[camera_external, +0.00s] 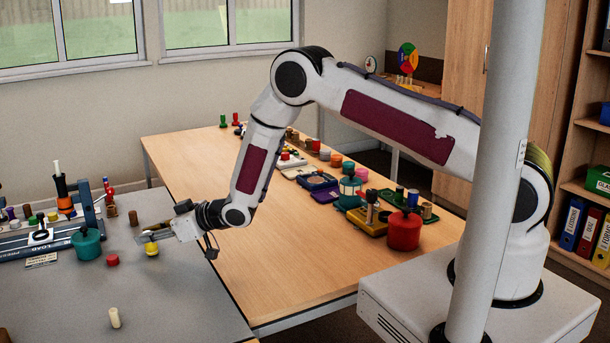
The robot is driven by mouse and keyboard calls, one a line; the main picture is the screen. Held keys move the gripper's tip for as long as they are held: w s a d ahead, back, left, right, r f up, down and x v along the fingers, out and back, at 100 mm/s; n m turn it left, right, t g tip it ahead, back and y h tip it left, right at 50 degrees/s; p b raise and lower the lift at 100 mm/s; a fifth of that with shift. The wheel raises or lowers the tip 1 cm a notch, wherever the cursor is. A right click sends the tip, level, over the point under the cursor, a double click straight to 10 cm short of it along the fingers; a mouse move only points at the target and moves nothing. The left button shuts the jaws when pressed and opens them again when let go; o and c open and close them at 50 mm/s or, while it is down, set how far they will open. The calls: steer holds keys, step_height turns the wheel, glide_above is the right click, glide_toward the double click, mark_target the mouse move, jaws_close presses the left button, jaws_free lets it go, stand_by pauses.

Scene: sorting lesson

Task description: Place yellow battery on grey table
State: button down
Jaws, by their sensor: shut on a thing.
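My gripper (146,238) is at the left, low over the right part of the grey table (190,290). It is shut on a small yellow thing, taken as the yellow battery (152,250), which shows just below the fingers. The fingers hide part of it, and its shape is too small to make out. I cannot tell whether its underside touches the table top or is slightly above it.
A red piece (112,260), a teal pot (88,244) and a brown cylinder (133,217) stand near my gripper. A cream cylinder (115,318) stands nearer the front. The wooden table (250,265) adjoins on the right, with many objects along its far side. The grey table's front right is clear.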

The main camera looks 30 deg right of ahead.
steer(key=c, duration=1.8)
jaws_free()
steer(key=shift+f, duration=0.15)
steer(key=shift+r, duration=0.2)
steer(key=shift+v, duration=6.05)
steer(key=shift+f, duration=0.1)
